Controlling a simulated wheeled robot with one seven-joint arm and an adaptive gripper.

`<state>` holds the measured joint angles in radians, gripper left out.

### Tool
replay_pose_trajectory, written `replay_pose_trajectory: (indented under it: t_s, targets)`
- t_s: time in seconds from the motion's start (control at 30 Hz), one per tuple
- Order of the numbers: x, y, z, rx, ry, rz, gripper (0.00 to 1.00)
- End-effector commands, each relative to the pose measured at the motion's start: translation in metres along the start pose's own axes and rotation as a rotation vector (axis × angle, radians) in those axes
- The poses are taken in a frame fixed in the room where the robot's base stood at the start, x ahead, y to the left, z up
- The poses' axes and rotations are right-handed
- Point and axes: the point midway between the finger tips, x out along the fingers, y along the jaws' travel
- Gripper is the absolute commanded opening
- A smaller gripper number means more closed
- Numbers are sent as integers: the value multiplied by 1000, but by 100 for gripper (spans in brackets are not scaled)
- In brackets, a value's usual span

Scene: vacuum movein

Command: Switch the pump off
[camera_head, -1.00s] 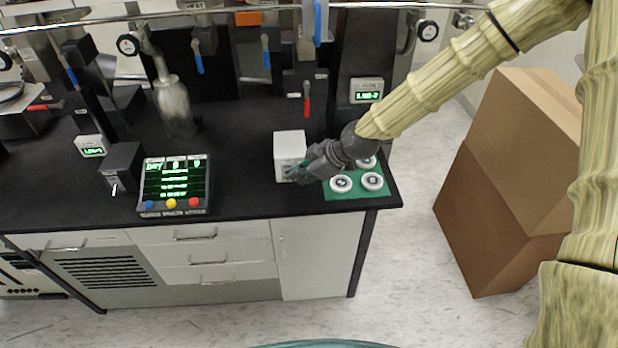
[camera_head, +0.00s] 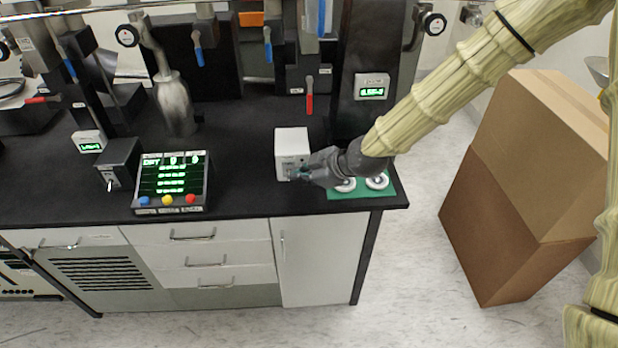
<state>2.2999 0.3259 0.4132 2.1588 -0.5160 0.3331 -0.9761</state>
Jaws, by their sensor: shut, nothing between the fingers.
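A white box (camera_head: 291,148) stands on the black bench near its right front. Its front face carries a small grey plate, partly covered by my gripper. A black box with a metal toggle lever (camera_head: 110,185) stands at the left front of the bench. Labels on both boxes are too small to read, so I cannot tell which is the pump's switch. My gripper (camera_head: 298,174) is shut and empty, its fingertips at the lower front of the white box. I cannot tell whether they touch it. The fingers hide part of the box's lower right front.
A green mat (camera_head: 364,192) with white round pieces lies under my gripper at the bench's right end. A control panel (camera_head: 172,181) with coloured buttons is left of the white box. Valves with red and blue handles hang behind. A cardboard box (camera_head: 520,190) stands right on the floor.

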Motion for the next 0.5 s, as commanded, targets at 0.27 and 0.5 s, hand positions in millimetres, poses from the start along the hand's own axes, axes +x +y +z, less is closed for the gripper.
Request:
replay_pose_trajectory:
  t_s: [0.27, 0.5]
  targets:
    - [-4, 2, -2, 1, -1, 0, 0]
    - [-10, 5, -8, 1, -1, 0, 0]
